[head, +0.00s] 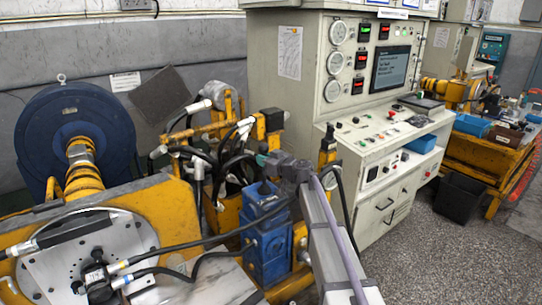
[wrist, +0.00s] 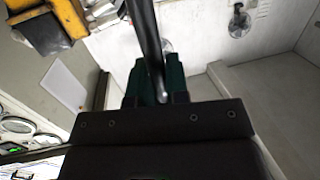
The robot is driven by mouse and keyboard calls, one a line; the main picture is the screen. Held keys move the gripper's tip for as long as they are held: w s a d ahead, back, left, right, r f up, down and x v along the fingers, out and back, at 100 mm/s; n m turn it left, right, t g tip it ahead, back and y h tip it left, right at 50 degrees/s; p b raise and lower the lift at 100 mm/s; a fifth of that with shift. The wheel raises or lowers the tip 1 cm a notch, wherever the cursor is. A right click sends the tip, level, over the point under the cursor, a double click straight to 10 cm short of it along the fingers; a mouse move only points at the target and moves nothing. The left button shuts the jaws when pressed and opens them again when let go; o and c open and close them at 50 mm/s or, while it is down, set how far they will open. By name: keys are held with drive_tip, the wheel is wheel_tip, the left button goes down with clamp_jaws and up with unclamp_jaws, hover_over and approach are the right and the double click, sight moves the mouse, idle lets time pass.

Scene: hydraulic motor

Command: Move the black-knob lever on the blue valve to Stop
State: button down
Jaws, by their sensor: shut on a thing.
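The blue valve (head: 266,232) stands upright beside the yellow machine, in the middle of the head view. My gripper (head: 263,160) is just above it, reaching in from the right, with small green fingers. In the wrist view, the green fingers (wrist: 156,82) close around a dark rod, the valve's lever (wrist: 145,38), which runs up to the top edge. The black knob cannot be made out in either view.
Black hoses (head: 205,243) cross in front of and behind the valve. The cream control console (head: 380,150) stands close on the right, and a blue motor (head: 75,135) is at left. Open floor (head: 440,255) lies at the lower right.

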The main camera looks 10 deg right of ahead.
drive_tip(key=c, duration=1.1)
unclamp_jaws()
drive_tip(key=v, duration=1)
drive_tip(key=shift+s+d+p, duration=0.25)
drive_tip(key=shift+s+p, duration=0.05)
drive_tip(key=shift+p, duration=0.15)
drive_tip(key=s+a+f+m+g+h, duration=0.25)
drive_tip(key=s+f+g, duration=0.25)
drive_tip(key=s, duration=0.3)
drive_tip(key=s+a+f+m+g+h, duration=0.1)
drive_tip(key=s+f+m+g, duration=0.25)
drive_tip(key=s+f, duration=0.4)
drive_tip(key=s+d+f+m+g+h+p, duration=0.1)
drive_tip(key=s+g+h, duration=0.4)
drive_tip(key=s, duration=1.2)
drive_tip(key=shift+s+d+f+m+h, duration=0.15)
drive_tip(key=shift+d+f+m+h, duration=0.2)
drive_tip(key=shift+h, duration=0.6)
